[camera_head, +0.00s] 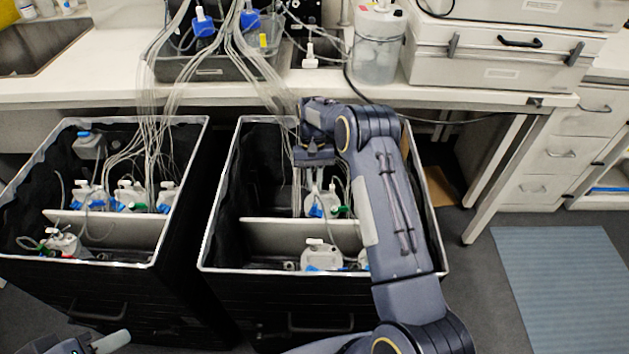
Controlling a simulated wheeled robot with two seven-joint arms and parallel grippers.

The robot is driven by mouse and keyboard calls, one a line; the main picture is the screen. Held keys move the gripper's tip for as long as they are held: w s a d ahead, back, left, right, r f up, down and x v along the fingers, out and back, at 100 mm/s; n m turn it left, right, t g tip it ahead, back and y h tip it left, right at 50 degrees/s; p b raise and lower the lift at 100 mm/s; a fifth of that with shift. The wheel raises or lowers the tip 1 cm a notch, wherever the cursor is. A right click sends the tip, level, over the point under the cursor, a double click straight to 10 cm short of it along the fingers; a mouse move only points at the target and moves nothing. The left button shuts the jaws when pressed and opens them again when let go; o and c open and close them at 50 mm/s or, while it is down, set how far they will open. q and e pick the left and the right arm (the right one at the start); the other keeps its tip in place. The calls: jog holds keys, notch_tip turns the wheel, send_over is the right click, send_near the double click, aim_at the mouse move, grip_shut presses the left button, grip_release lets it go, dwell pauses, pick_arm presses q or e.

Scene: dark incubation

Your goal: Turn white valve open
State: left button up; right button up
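My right gripper (315,182) points down into the right black bin (216,222), just above a white-capped bottle (322,205) with blue and green fittings. The fingers are small and pale against the bottle, so I cannot tell whether they are open or touching a valve. A white valve-like fitting (315,243) tops another bottle (322,258) in the bin's front compartment, apart from the gripper. Several similar bottles with white tops stand in the left bin (175,124). Only part of my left gripper (110,342) shows at the bottom left edge.
Thin clear tubes (160,100) run from the counter (120,90) down into both bins. White dividers (300,235) split the bins. My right arm hides the right bin's right side. Grey cases (490,55) and a clear canister (376,45) stand on the counter.

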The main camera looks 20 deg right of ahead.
jog(key=shift+o, duration=0.6)
jog(key=v, duration=0.7)
jog(key=shift+r, duration=0.4)
jog(key=shift+w, duration=0.1)
